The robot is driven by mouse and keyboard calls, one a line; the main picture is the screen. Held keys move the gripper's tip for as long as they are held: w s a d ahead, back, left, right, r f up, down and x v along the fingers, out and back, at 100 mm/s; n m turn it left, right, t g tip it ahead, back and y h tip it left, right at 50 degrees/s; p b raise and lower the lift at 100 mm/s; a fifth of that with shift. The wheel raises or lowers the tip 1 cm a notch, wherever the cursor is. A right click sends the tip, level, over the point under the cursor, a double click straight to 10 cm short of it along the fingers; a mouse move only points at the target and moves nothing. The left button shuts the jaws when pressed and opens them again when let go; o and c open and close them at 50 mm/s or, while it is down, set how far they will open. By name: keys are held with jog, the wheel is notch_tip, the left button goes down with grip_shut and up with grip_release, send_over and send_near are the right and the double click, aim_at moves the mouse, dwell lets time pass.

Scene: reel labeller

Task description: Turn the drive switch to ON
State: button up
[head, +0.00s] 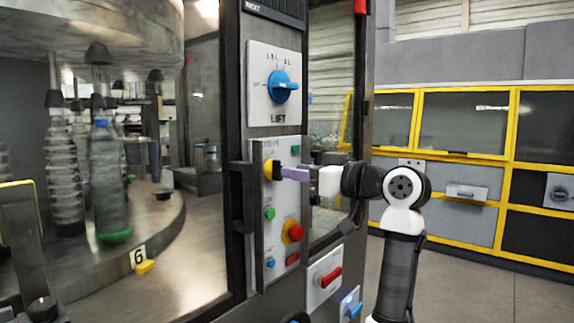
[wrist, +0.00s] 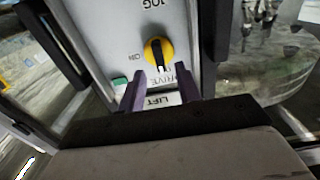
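The drive switch is a yellow knob with a black bar (wrist: 158,51) on a light panel. In the wrist view the bar runs roughly up and down, with an ON label to the knob's left and a partly covered DRIVE label below it. It also shows in the head view (head: 268,170), partly behind the fingertips. My gripper (wrist: 160,73) is open, its two purple fingers apart and empty, with the knob just beyond and between the tips. In the head view my gripper (head: 281,173) reaches the knob from the right. I cannot tell whether the fingers touch it.
A blue LIFT knob (head: 282,86) sits above on its own plate. Below the drive switch are a green button (head: 269,213) and a red emergency stop (head: 294,232). A black handle (head: 242,197) stands out left of the panel. A red-handled switch (head: 328,277) is lower right.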

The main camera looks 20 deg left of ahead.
aim_at(276, 170)
jog(key=shift+p+x, duration=0.3)
jog(key=shift+x, duration=1.7)
grip_shut()
